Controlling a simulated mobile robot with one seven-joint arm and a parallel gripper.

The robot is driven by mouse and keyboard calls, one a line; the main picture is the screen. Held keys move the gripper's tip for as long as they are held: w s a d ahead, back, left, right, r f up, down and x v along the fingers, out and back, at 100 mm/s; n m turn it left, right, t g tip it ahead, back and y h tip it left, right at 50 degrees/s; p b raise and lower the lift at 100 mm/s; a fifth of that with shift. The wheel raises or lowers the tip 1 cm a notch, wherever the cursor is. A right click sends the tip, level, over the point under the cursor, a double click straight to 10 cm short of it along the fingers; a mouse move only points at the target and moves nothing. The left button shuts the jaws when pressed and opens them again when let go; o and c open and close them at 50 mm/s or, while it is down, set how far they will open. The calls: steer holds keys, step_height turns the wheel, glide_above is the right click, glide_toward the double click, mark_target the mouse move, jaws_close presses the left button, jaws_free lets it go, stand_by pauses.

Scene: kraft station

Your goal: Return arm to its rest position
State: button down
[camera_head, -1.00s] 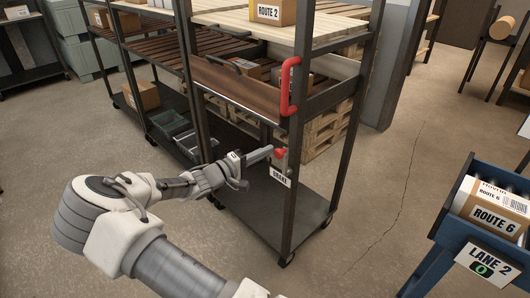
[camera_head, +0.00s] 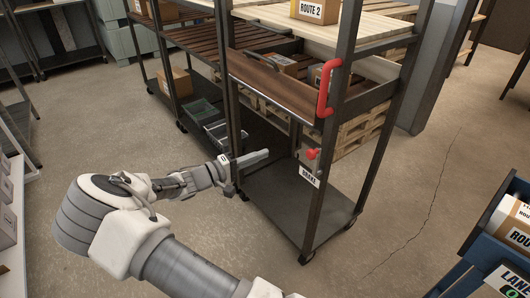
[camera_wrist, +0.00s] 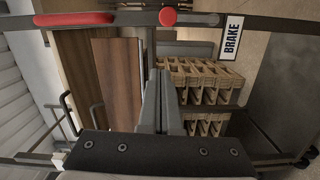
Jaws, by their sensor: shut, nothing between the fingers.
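My arm reaches out low from the bottom left in the head view, in front of a dark metal shelf rack (camera_head: 336,165). My gripper (camera_head: 268,153) points right, toward the rack's near post. Its fingers are together and empty; they also show closed in the wrist view (camera_wrist: 162,85). A red brake knob (camera_head: 313,154) on the post is apart from the fingertips in the head view. The white BRAKE label (camera_head: 310,175) hangs just below it. In the wrist view the red knob (camera_wrist: 168,16) lies beyond the fingertips.
A red handle (camera_head: 329,90) stands on the rack above the knob. Boxes, including a ROUTE 2 box (camera_head: 315,11), sit on the shelves. A blue LANE 2 cart (camera_head: 490,246) holds a box at the right. A shelf (camera_head: 17,190) stands at the left edge. The floor between is open.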

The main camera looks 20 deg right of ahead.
steer(key=shift+d, duration=0.1)
stand_by(0.3)
steer(key=s+d+r+m+g+y, duration=0.2)
steer(key=s+g+y, duration=0.15)
steer(key=s, duration=0.25)
steer(key=s+d+r+m+g+y, duration=0.1)
steer(key=s+d+g+y, duration=0.1)
steer(key=s+y, duration=0.35)
steer(key=s+a+r+n+t+y, duration=0.1)
steer(key=s+a+r+t+y, duration=0.25)
steer(key=s+r, duration=0.45)
steer(key=s+a+r+t+y, duration=0.3)
steer(key=s+a+r+y, duration=0.3)
steer(key=s, duration=0.5)
step_height(320, 180, up, 18)
steer(key=h+p, duration=0.1)
steer(key=p, duration=1.6)
steer(key=shift+w+d+r, duration=0.15)
steer(key=shift+d, duration=0.3)
